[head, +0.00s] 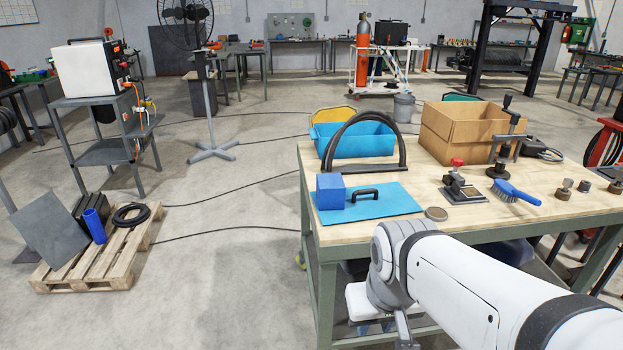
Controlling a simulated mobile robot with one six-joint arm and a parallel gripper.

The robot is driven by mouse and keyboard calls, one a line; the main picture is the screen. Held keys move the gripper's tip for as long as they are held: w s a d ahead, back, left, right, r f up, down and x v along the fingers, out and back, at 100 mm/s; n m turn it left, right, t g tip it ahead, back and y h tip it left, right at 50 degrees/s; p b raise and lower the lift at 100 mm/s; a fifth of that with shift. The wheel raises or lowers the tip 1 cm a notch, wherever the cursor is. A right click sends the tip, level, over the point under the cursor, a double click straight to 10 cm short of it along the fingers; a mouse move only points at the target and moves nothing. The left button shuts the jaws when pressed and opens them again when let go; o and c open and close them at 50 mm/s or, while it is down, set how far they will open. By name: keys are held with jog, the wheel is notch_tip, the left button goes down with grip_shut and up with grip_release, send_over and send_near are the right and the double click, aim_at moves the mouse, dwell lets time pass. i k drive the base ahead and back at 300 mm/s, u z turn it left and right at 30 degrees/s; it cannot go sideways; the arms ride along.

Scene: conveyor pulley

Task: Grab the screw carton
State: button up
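A small blue box (331,191) stands upright on the left part of a blue mat (392,203) on the workbench, and it may be the screw carton. A larger open brown cardboard box (457,139) stands at the back right of the bench. No label is readable on either. My arm reaches in from the lower right, in front of the bench. Only a grey part of my gripper (404,330) shows at the bottom edge, below and to the right of the blue box and apart from it. Its fingertips are not clear.
A black handle (364,194) lies on the mat beside the blue box. A blue bin (362,142) and a dark arch (327,155) stand behind it. A brush (516,192) and a clamp stand (507,145) are to the right. The bench's front edge (420,234) lies behind my arm.

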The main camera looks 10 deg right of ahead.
aim_at(330, 188)
jog(key=k, duration=1.2)
jog(key=z, duration=0.45)
jog(key=i, duration=2.35)
jog(key=u, duration=0.85)
